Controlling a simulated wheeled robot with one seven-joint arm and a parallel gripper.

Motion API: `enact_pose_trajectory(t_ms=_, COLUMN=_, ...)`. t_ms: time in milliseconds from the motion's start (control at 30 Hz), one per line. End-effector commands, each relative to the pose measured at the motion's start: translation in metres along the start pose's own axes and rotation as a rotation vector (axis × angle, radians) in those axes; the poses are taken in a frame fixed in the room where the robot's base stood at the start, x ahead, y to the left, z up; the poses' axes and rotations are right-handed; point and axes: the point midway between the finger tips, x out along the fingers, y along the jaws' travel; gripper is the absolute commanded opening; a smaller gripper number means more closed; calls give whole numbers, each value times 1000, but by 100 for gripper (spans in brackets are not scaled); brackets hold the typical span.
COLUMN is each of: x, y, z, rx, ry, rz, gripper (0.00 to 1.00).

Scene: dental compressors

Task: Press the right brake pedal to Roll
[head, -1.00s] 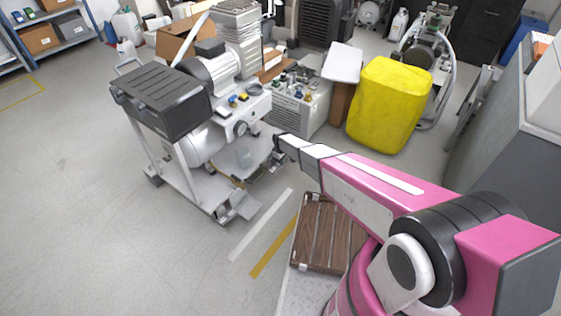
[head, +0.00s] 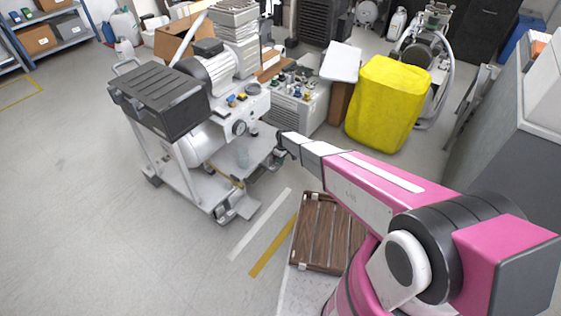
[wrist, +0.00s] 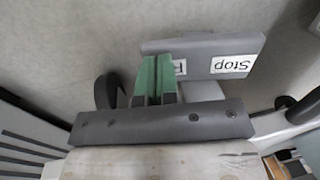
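The compressor cart (head: 185,178) stands left of centre in the head view, with one grey pedal (head: 238,208) at its near corner. In the wrist view, a grey brake pedal (wrist: 200,46) carries an upside-down "Stop" label on its right part. A second label on its left is mostly covered by my gripper's fingers; only one letter shows. My gripper (wrist: 157,62) has green fingertips side by side, shut with nothing between them, over the left part of the pedal. I cannot tell if they touch it. In the head view my gripper is hard to make out beside the cart's right end.
In the head view, a yellow covered box (head: 388,105) and a smaller compressor unit (head: 297,105) stand behind my arm. The floor at left is clear.

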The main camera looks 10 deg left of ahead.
Motion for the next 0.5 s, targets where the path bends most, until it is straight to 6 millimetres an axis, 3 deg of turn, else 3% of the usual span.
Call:
enact_pose_trajectory(t_ms=267, x=-3, y=0, z=1, rx=0, ry=-1, rz=1, gripper=0)
enact_pose_trajectory(t_ms=500, x=-41, y=-3, z=3, rx=3, ry=2, rz=2, gripper=0)
